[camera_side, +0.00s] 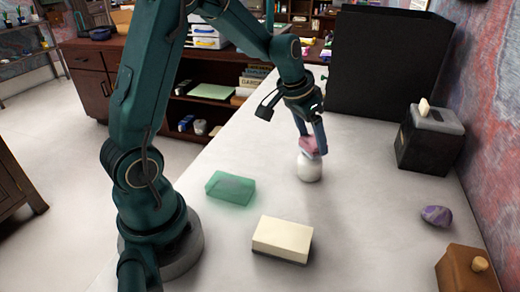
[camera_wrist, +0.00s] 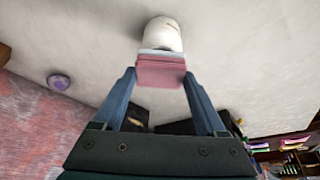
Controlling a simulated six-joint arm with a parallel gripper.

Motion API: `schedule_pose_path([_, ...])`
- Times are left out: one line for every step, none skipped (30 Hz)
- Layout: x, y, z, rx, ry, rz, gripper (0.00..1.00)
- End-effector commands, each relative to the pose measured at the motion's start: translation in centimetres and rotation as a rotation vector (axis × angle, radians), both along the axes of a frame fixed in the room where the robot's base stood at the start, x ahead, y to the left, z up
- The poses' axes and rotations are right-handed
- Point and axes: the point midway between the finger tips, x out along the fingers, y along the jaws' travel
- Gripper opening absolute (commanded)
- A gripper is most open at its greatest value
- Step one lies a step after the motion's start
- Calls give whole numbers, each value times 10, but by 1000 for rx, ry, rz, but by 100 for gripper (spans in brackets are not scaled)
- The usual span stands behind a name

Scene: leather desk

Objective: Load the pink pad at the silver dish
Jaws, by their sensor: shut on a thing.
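The pink pad (camera_side: 309,145) is a small block with a paler layer on one face; it also shows in the wrist view (camera_wrist: 160,72). My gripper (camera_side: 312,150) is shut on it, with blue fingers at its two sides in the wrist view. The pad is at the top of a white rounded object (camera_side: 309,170), which stands on the desk. I cannot tell whether they touch. I cannot make out a plain silver dish in either view.
A green block (camera_side: 231,187) and a cream block (camera_side: 282,238) lie nearer the side camera. At right are a black box with a grey top (camera_side: 430,145), a purple stone (camera_side: 437,215) and a wooden box (camera_side: 468,275). A large black box (camera_side: 385,65) stands behind.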

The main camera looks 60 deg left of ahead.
Motion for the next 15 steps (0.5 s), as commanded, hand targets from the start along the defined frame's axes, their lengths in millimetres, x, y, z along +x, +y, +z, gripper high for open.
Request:
schedule_pose_path([0, 0, 1, -1, 2, 0, 29])
schedule_pose_path([0, 0, 2, 0, 1, 0, 29])
schedule_pose_path([0, 0, 5, 0, -1, 0, 29])
schedule_pose_path([1, 0, 7, -1, -1, 0, 29])
schedule_pose_path([1, 0, 10, -1, -2, 0, 29])
schedule_pose_path([1, 0, 13, 0, -3, -1, 29])
schedule_pose_path([0, 0, 15, 1, -2, -2, 29])
schedule_pose_path([1, 0, 18, 2, -3, -1, 29])
schedule_pose_path([1, 0, 21, 0, -2, -1, 29])
schedule_pose_path([0, 0, 23, 1, -2, 0, 29])
schedule_pose_path([0, 0, 25, 1, -3, 0, 29])
schedule_pose_path([1, 0, 29, 0, -3, 0, 29])
schedule_pose_path([1, 0, 31, 1, -4, 0, 29])
schedule_pose_path([1, 0, 33, 0, -3, -1, 29])
schedule_pose_path([1, 0, 36, 0, -3, -1, 29])
